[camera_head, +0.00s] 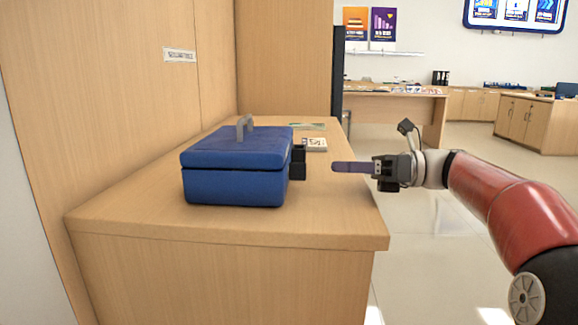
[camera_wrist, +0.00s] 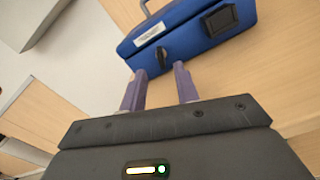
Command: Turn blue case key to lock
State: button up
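The blue case (camera_head: 235,185) stands shut on the wooden counter, with a grey handle (camera_head: 244,128) upright on its lid. In the wrist view the blue case (camera_wrist: 190,38) fills the top, with a small dark key (camera_wrist: 162,56) on its near face, below a white label. The turn of the key is hard to read. My gripper (camera_head: 336,167) is to the right of the case, apart from it. In the wrist view my gripper (camera_wrist: 160,69) has its two purple fingers spread and empty, and the key shows beyond the gap between the tips.
A black block (camera_head: 298,162) sticks out from the case's right side; it also shows in the wrist view (camera_wrist: 220,19). A small white calendar-like item (camera_head: 315,145) lies behind it. The counter (camera_head: 215,232) is bare in front. A wooden wall stands at the left.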

aim_at(298, 171)
jog(key=a+b, duration=0.1)
jog(key=a, duration=0.6)
jog(key=shift+a, duration=0.15)
